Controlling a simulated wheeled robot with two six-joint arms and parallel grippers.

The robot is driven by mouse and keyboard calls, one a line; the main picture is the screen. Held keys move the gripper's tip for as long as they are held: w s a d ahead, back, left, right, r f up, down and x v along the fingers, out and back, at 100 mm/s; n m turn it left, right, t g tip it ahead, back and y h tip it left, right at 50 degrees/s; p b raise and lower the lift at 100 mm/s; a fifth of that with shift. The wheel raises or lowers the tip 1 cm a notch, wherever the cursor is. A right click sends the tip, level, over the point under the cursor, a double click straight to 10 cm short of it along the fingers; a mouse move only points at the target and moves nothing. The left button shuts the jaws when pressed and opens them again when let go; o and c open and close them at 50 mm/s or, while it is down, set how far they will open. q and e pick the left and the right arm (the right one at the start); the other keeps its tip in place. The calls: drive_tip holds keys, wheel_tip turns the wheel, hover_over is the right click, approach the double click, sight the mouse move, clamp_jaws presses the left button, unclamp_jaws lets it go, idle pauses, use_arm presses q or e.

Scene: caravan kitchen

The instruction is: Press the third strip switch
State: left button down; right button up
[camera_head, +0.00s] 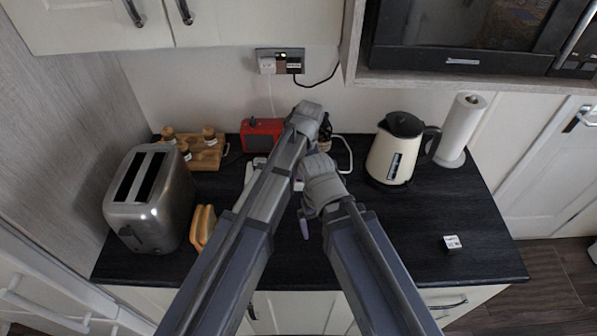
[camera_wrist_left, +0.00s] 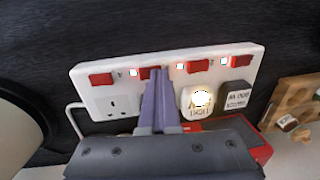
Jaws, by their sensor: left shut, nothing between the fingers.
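The white power strip (camera_wrist_left: 215,82) has a row of red rocker switches and shows in the left wrist view. In the head view, only part of it shows beside my arms. My left gripper (camera_wrist_left: 157,74) is shut and empty. Its tips lie over the second switch from the left in the left wrist view (camera_wrist_left: 146,73), which is third from the right, and partly cover it. I cannot tell whether they touch it. The other switches (camera_wrist_left: 102,79) are uncovered. Small lights glow beside some switches. My right gripper is mostly hidden among the arms in the head view.
A white plug and a dark plug (camera_wrist_left: 236,96) sit in the strip. A red device (camera_head: 262,133) stands close by. A toaster (camera_head: 150,205) is at left, a kettle (camera_head: 394,152) and paper roll (camera_head: 459,130) at right. A small white cube (camera_head: 452,243) lies on otherwise clear counter at front right.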

use_arm(q)
drive_tip(key=shift+d, duration=0.35)
use_arm(e)
drive_tip(key=shift+a, duration=0.1)
use_arm(q)
drive_tip(key=shift+d, duration=0.55)
use_arm(e)
drive_tip(key=shift+r, duration=0.1)
use_arm(q)
drive_tip(key=shift+r, duration=0.15)
